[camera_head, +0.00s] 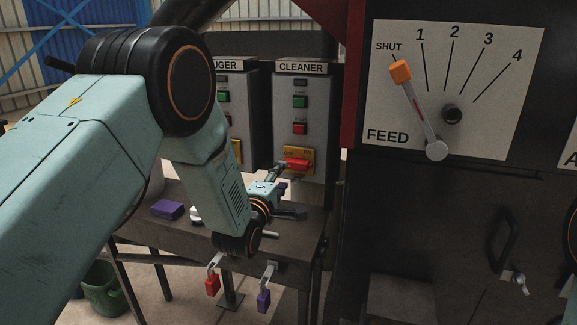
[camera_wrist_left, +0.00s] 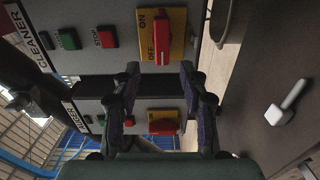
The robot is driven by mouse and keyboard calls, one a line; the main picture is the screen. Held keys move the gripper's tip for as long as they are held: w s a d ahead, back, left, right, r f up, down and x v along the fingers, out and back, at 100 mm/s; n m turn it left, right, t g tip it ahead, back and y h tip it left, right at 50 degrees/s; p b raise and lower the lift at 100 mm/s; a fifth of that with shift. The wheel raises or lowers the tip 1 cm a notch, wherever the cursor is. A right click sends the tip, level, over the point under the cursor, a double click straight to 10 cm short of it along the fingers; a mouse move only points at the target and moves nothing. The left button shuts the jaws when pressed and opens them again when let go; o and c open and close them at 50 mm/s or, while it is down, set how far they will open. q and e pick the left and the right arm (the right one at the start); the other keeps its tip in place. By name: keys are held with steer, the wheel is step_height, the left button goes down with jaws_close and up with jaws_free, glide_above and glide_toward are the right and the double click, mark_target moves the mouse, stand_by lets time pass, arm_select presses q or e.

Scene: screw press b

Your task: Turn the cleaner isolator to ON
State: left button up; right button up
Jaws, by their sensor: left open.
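The cleaner isolator is a red handle (camera_head: 298,163) on a yellow plate, low on the grey CLEANER panel (camera_head: 287,118). In the head view the handle lies roughly level across the plate. The left wrist view shows the isolator handle (camera_wrist_left: 171,35) with ON and OFF printed beside it; I cannot tell for certain which it is set to. My left gripper (camera_head: 281,177) is close in front of and below the handle, partly hidden by its own arm. In the wrist view my left gripper (camera_wrist_left: 160,77) is open and empty, with the handle beyond its fingertips. My right gripper is not seen.
The AUGER panel (camera_head: 234,105) stands beside it, with its own red isolator (camera_wrist_left: 163,123). The FEED lever (camera_head: 419,110) is on the right.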

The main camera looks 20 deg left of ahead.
mark_target(289, 166)
arm_select(q)
steer(key=w, duration=0.5)
steer(key=shift+a+f, duration=0.15)
steer(key=shift+f, duration=0.1)
steer(key=shift+w+d+r+b, duration=0.2)
steer(key=shift+w+b, duration=0.15)
steer(key=shift+w, duration=0.3)
steer(key=shift+w+a+f, duration=0.2)
steer(key=shift+w, duration=0.45)
steer(key=shift+s+d+r, duration=0.15)
steer(key=shift+s+r, duration=0.05)
steer(key=shift+c, duration=1.1)
steer(key=shift+w+f, duration=0.1)
jaws_close()
